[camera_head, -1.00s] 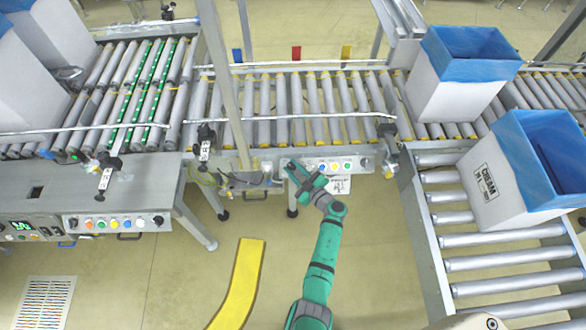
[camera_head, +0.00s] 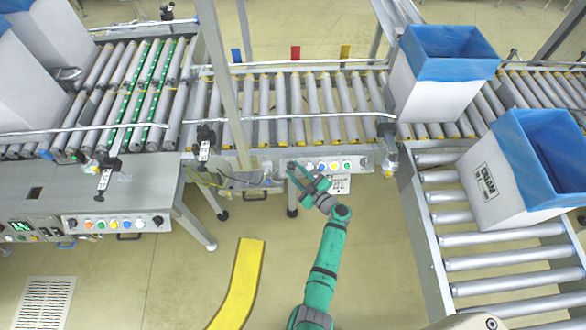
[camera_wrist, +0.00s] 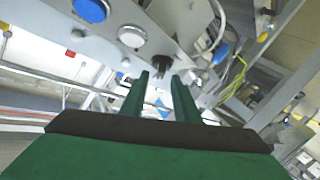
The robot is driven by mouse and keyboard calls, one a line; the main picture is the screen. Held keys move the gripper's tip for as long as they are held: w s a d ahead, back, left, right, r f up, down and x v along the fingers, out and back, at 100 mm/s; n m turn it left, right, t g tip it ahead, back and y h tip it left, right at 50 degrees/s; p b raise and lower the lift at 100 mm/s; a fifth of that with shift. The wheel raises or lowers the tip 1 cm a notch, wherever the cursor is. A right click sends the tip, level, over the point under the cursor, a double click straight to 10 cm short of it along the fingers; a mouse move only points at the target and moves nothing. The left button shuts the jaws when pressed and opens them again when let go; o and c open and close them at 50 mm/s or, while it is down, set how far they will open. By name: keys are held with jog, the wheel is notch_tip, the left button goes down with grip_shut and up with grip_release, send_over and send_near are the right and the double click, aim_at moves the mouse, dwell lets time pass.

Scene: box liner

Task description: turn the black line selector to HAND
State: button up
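The black selector knob (camera_wrist: 161,66) is on the grey control panel, just beyond my fingertips in the wrist view. My gripper (camera_wrist: 160,82) has its two green fingers apart, one on each side of the knob in the picture. I cannot tell whether either finger touches it. In the head view my gripper (camera_head: 292,168) is at the left end of the middle control panel (camera_head: 362,163), and the knob is hidden or too small there. The knob's position marks cannot be read.
A white round button (camera_wrist: 132,37) and a blue button (camera_wrist: 90,10) are close beside the knob. Yellow cables (camera_wrist: 236,78) hang to the right. A blue-lined box (camera_head: 430,95) stands on the roller conveyor (camera_head: 290,108). Another box (camera_head: 490,190) is at right. A left panel (camera_head: 115,222) has buttons too.

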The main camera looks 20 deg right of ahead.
jog(key=v, duration=0.8)
jog(key=shift+s, duration=0.4)
jog(key=shift+d, duration=0.1)
jog(key=s+a+r+m+t+h, duration=0.1)
jog(key=s+a+r+t, duration=0.1)
jog(key=s+a+r, duration=0.35)
jog(key=s+a+r+m+t+h, duration=0.1)
jog(key=s+a+r+t, duration=0.1)
jog(key=s+a, duration=0.65)
jog(key=s+a+r+m+g+h, duration=0.1)
jog(key=s+a+r+m+g, duration=0.1)
jog(key=s+r, duration=0.5)
jog(key=s+a+r+m+g+h, duration=0.1)
jog(key=s+a+r+m, duration=0.4)
jog(key=s, duration=0.8)
notch_tip(320, 180, up, 2)
jog(key=shift+s+a+r+g+h, duration=0.15)
jog(key=shift+s+a+g+h, duration=0.35)
jog(key=shift+a, duration=0.55)
jog(key=shift+w+d, duration=0.1)
